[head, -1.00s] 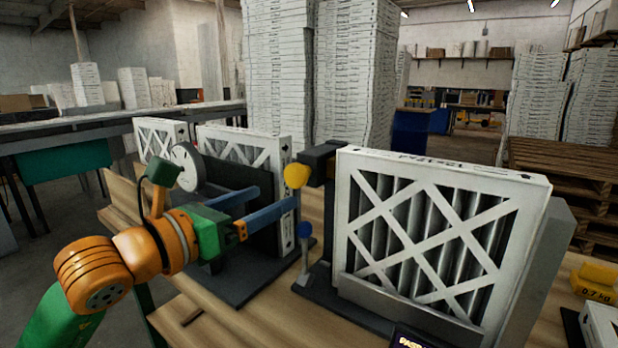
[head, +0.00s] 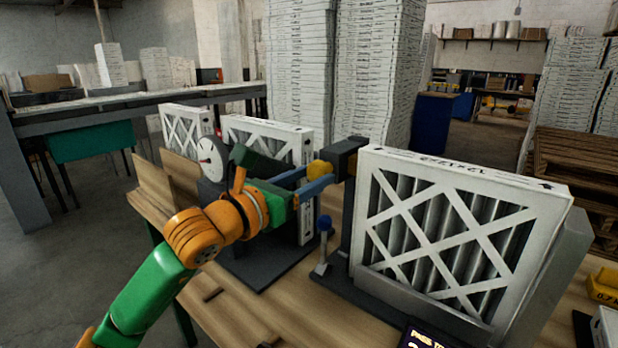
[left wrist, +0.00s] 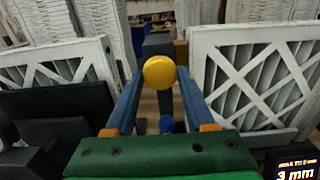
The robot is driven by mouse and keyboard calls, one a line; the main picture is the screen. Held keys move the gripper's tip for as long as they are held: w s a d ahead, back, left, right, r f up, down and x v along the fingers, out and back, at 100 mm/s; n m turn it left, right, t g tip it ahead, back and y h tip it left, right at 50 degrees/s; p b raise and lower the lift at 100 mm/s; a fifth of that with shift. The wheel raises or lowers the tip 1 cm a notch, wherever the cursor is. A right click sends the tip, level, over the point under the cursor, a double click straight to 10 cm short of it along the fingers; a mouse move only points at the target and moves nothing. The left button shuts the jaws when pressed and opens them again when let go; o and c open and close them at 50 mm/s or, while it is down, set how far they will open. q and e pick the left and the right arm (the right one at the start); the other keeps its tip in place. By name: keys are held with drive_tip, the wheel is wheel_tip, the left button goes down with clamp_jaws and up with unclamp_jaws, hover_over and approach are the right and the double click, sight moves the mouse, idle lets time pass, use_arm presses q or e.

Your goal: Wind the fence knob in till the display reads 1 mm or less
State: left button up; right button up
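The yellow fence knob (head: 320,168) sits on the near end of a dark block beside the upright boxed filter (head: 455,235). My left gripper (head: 318,174) is open, with its blue fingers reaching to the knob. In the left wrist view the yellow knob (left wrist: 159,72) shows between the fingertips; I cannot tell whether they touch it. The display (left wrist: 297,160) reads 3 mm in the left wrist view; in the head view the display (head: 424,338) is cut off by the bottom edge. My right gripper is not in view.
A blue-topped lever (head: 324,223) stands below the knob. A round dial (head: 210,157) stands behind my left wrist, near other boxed filters (head: 268,140). A yellow weight (head: 606,285) lies at the right edge.

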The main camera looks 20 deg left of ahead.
use_arm(q)
clamp_jaws()
drive_tip(key=shift+f+m+b, duration=0.2)
drive_tip(key=shift+m+b, duration=0.95)
drive_tip(key=shift+m, duration=0.05)
drive_tip(key=m+b, duration=0.1)
drive_tip(key=m, duration=0.1)
drive_tip(key=shift+m+b, duration=0.35)
drive_tip(key=shift+m, duration=0.05)
drive_tip(key=m+b, duration=0.1)
drive_tip(key=m, duration=0.2)
drive_tip(key=shift+r, duration=0.15)
drive_tip(key=shift+m+b, duration=0.55)
drive_tip(key=shift+m, duration=1.15)
drive_tip(key=shift+r, duration=0.1)
drive_tip(key=o, duration=1.2)
unclamp_jaws()
drive_tip(key=shift+w, duration=0.1)
drive_tip(key=shift+o, duration=0.2)
